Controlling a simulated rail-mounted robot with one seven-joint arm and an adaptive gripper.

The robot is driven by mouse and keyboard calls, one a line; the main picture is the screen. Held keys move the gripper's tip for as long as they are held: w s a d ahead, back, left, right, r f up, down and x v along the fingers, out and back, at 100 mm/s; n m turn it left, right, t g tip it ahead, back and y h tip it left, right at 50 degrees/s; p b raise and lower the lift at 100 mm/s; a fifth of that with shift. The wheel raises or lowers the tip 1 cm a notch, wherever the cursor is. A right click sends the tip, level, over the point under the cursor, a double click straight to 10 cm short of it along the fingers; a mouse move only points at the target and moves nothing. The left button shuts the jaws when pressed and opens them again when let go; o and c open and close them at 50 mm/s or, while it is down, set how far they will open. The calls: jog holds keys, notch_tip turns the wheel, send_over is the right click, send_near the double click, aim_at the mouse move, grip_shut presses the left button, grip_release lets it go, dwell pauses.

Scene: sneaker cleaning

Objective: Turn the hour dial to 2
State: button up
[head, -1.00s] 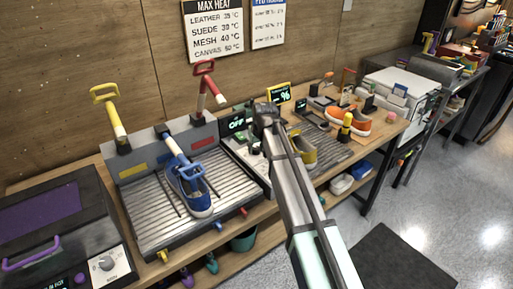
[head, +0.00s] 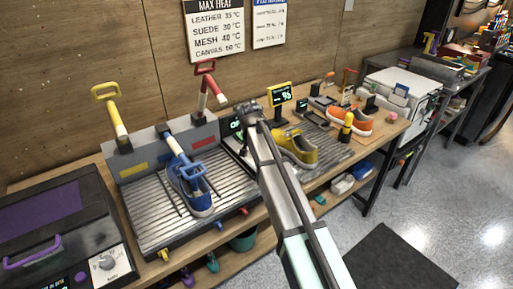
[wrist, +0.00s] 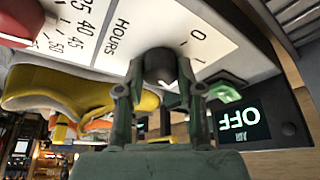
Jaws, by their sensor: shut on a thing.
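The hour dial (wrist: 160,66) is a dark round knob on a white panel, beside the printed word HOURS, in the wrist view. The figures 0 and 1 show to its right; the other hour marks are hidden. A pale pointer mark shows on the knob's lower right side, and I cannot tell which figure it lines up with. My gripper (wrist: 160,92) is shut on the dial, one finger on each side. In the head view my gripper (head: 250,112) is over the panel area, and my arm hides the dial.
A display reading AIR OFF (wrist: 240,122) and a green part (wrist: 226,93) sit right of the dial in the wrist view. A red knob (wrist: 20,20) is at the upper left. A yellow shoe (head: 296,150) stands right of my arm; a blue shoe (head: 192,190) lies on the left rack.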

jog(key=shift+f, duration=0.1)
dwell(0.3)
jog(key=o, duration=1.1)
jog(key=shift+o, duration=0.2)
jog(key=v, duration=1.2)
